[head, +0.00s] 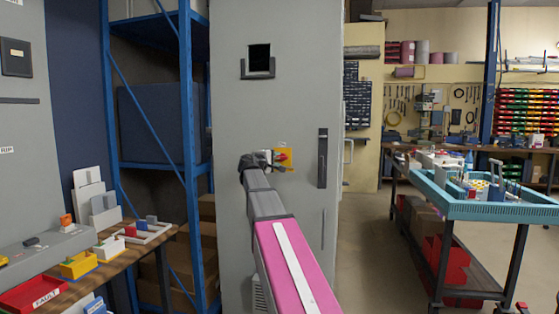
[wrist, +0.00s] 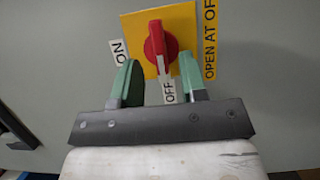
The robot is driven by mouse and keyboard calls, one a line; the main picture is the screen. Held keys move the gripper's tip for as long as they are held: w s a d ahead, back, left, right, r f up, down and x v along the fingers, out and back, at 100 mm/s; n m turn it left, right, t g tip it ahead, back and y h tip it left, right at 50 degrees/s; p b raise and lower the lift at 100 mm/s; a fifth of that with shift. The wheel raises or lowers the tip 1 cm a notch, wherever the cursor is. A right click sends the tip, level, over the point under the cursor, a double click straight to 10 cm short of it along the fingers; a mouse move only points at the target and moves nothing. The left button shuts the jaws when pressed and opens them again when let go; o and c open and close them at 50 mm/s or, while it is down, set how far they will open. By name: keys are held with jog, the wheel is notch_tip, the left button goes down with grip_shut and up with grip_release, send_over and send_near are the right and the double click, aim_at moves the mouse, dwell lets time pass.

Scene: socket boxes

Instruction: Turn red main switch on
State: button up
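The red main switch (wrist: 160,48) is a red rotary knob on a yellow plate (wrist: 187,17), mounted on the grey cabinet door (head: 285,100). The knob stands nearly upright, with its white-marked lower end towards the "OFF" label (wrist: 169,91). An "ON" label (wrist: 118,52) is to its left. In the head view the red knob (head: 283,157) shows just right of my gripper (head: 272,160). In the wrist view my gripper (wrist: 161,82) is open, its two green fingertips below and on either side of the knob's lower end. Nothing is between them except the view of the plate and label. Contact cannot be told.
A vertical black door handle (head: 322,158) is right of the switch. A blue shelf rack (head: 188,110) and a wooden bench (head: 120,248) with small parts are on the left. A teal-topped cart (head: 510,209) stands on the right, with open floor before it.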

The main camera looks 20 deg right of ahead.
jog(key=shift+x, duration=1.5)
grip_shut()
